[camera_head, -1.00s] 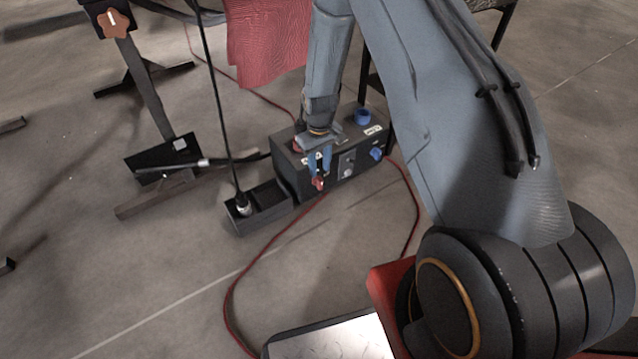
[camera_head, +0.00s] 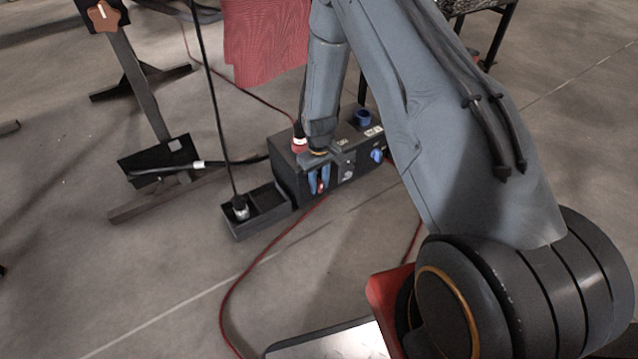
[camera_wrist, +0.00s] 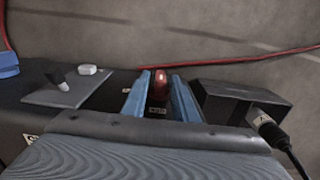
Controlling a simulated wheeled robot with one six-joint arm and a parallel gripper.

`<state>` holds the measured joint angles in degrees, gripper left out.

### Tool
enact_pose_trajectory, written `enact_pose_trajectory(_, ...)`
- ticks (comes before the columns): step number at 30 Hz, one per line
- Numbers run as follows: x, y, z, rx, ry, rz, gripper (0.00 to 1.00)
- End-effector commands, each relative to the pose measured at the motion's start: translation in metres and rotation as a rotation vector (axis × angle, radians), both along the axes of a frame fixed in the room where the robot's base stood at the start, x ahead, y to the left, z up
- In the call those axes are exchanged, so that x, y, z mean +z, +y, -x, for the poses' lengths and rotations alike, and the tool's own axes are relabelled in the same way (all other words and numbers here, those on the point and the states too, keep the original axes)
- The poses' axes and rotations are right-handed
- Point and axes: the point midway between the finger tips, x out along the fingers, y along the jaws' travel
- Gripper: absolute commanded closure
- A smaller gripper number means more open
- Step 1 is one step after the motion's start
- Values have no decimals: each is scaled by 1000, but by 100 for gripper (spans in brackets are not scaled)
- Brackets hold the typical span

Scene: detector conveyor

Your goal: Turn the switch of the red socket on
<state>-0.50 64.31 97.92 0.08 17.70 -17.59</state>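The black control box (camera_head: 285,180) sits on the floor, with a red socket (camera_head: 299,146) on top at its left end. The red switch (camera_head: 320,186) is on its front face and also shows in the wrist view (camera_wrist: 160,84). My gripper (camera_head: 319,180) is at that face, its two blue fingers on either side of the red switch. In the wrist view my gripper (camera_wrist: 161,76) looks open, with narrow gaps beside the switch; contact is hard to tell. The fingers partly hide the switch in the head view.
A blue socket (camera_head: 363,117) and a blue switch (camera_head: 377,156) are at the box's right end, with a grey switch (camera_head: 348,172) between. A black tray (camera_head: 262,222) holding a cable's plug (camera_head: 240,209) stands close on the left. A red cable (camera_head: 262,257) crosses the floor.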

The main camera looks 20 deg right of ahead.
Motion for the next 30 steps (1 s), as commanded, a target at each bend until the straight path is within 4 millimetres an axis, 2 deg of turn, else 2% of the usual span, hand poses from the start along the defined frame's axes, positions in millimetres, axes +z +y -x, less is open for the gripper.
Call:
enact_pose_trajectory(8,0,-4,2,-6,22,-36,96)
enact_pose_trajectory(21,-2,-9,1,-7,82,-230,96)
enact_pose_trajectory(30,-2,-8,1,-3,86,-251,96)
